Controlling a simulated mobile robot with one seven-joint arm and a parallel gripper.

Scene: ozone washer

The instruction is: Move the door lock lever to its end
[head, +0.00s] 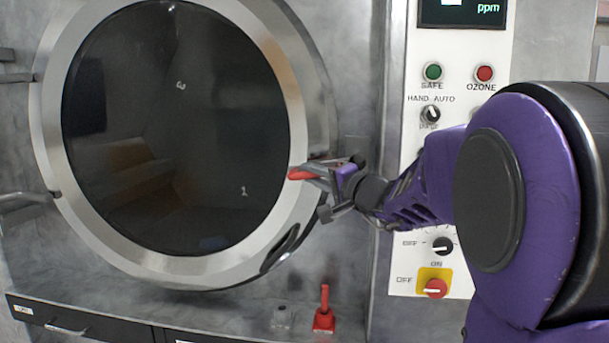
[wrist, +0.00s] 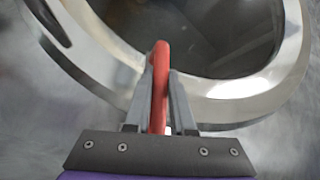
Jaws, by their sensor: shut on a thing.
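The door lock lever (head: 300,174) is a red bar at the right rim of the round washer door (head: 302,118). In the wrist view the red lever (wrist: 160,62) runs lengthwise between the fingers, and its tip sticks out past them over the metal door ring (wrist: 255,90). My gripper (head: 322,173) is shut on the lever, with one finger on each side of it; it also shows in the wrist view (wrist: 160,92). The lever's base is hidden by the gripper.
The control panel (head: 418,128) with buttons and knobs stands right of the door, partly behind my arm. A second red lever (head: 324,308) stands upright below the door. A dark oval door handle (head: 281,249) is on the lower right rim. Drawers (head: 75,327) lie below.

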